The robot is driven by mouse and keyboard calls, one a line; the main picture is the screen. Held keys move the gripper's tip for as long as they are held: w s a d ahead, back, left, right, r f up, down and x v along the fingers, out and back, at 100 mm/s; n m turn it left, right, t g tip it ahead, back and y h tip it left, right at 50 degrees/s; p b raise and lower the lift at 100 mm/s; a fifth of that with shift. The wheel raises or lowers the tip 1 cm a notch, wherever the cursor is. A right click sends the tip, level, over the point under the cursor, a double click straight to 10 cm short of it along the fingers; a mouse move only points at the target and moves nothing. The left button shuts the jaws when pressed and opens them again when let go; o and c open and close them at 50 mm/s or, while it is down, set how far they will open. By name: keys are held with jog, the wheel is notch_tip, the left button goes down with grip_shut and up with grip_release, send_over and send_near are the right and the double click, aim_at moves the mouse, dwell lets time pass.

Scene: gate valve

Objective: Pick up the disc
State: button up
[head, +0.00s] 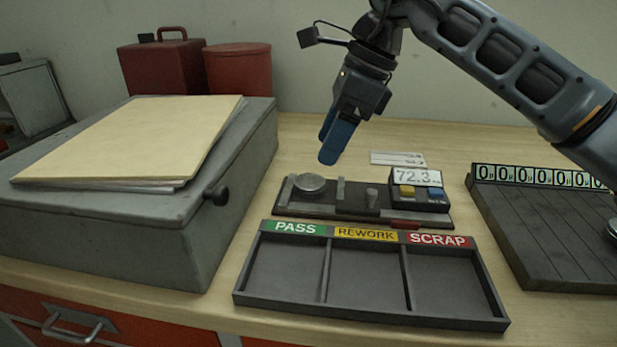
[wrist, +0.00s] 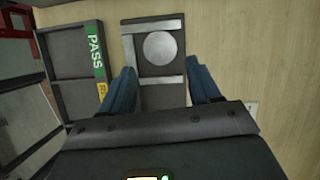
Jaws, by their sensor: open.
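A round silver-grey disc (head: 310,183) lies flat at the left end of a dark gauge fixture (head: 330,207) on the bench. In the wrist view the disc (wrist: 160,48) sits on the dark plate between two light bars, ahead of the fingertips. My gripper (head: 329,150) has blue fingers and hangs above and slightly behind the fixture, apart from the disc. In the wrist view my gripper (wrist: 162,77) is open and empty, its fingers on either side of the plate.
A tray (head: 370,318) marked PASS, REWORK and SCRAP stands in front, its compartments empty. A grey box (head: 120,225) with papers (head: 140,140) stands left. A digital readout (head: 417,180) is at the fixture's right. A numbered dark rack (head: 545,240) stands far right.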

aim_at(309, 181)
jog(key=x, duration=0.7)
jog(key=shift+f+p, duration=0.1)
jog(key=shift+p, duration=0.25)
jog(key=shift+a, duration=0.1)
jog(key=shift+c, duration=0.4)
jog(key=c, duration=1)
